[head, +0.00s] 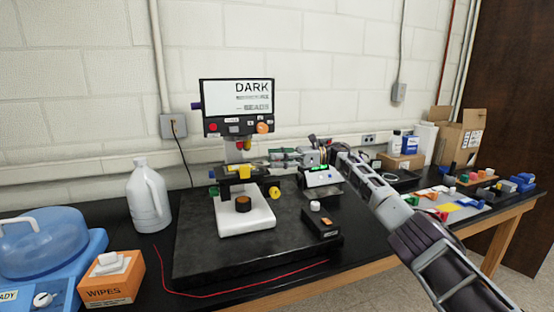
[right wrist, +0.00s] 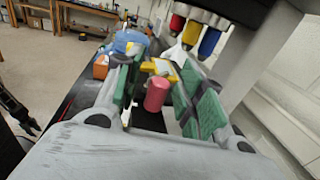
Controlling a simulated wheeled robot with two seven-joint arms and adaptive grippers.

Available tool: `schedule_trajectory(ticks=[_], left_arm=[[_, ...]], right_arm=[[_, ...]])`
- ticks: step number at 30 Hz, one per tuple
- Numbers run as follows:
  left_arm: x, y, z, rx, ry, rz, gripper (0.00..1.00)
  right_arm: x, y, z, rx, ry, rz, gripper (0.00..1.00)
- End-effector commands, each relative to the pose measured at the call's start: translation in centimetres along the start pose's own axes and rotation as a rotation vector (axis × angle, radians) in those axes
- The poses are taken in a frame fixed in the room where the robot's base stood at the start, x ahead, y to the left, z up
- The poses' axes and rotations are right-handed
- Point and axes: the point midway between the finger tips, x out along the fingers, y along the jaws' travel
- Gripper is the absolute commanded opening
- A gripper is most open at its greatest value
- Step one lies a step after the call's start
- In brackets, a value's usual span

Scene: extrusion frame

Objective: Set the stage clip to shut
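The microscope's stage (head: 232,182) stands above its white base (head: 246,220). A yellow part (head: 244,171) on the stage looks like the clip; it also shows in the right wrist view (right wrist: 160,69). I cannot tell whether it is open or shut. My right gripper (head: 272,158) is at the stage's right side, pointing left. In the right wrist view its green-padded fingers (right wrist: 160,95) are apart. A pink-red cylinder (right wrist: 157,94) shows between them, with no clear contact.
A screen (head: 237,96) reading DARK stands above the stage. Red, yellow and blue objectives (right wrist: 192,37) hang close to my right fingers. A small black box (head: 321,222) sits front right. A white jug (head: 149,195) and wipes box (head: 112,277) are left.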

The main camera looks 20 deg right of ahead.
Motion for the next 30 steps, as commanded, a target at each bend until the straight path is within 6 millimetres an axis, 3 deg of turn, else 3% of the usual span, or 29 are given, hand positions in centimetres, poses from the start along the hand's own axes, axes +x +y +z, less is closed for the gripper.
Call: schedule_trajectory(ticks=[1, 8, 19, 30], left_arm=[[0.0, -0.1, -0.7, -0.001, 0.009, -0.002, 0.35], [0.0, 0.2, -0.5, -0.001, 0.007, 0.002, 0.35], [0.0, 0.4, -0.4, -0.002, 0.005, 0.004, 0.35], [0.0, 0.4, -0.3, -0.002, 0.005, 0.004, 0.35]], right_arm=[[0.0, 0.0, 0.0, 0.000, 0.000, 0.000, 0.39], [-1.0, 0.0, 0.0, 0.001, 0.000, -0.001, 0.39], [-5.3, -0.1, 0.0, 0.000, 0.000, -0.003, 0.39], [-7.4, 0.0, 0.0, 0.000, 0.000, 0.000, 0.39]])
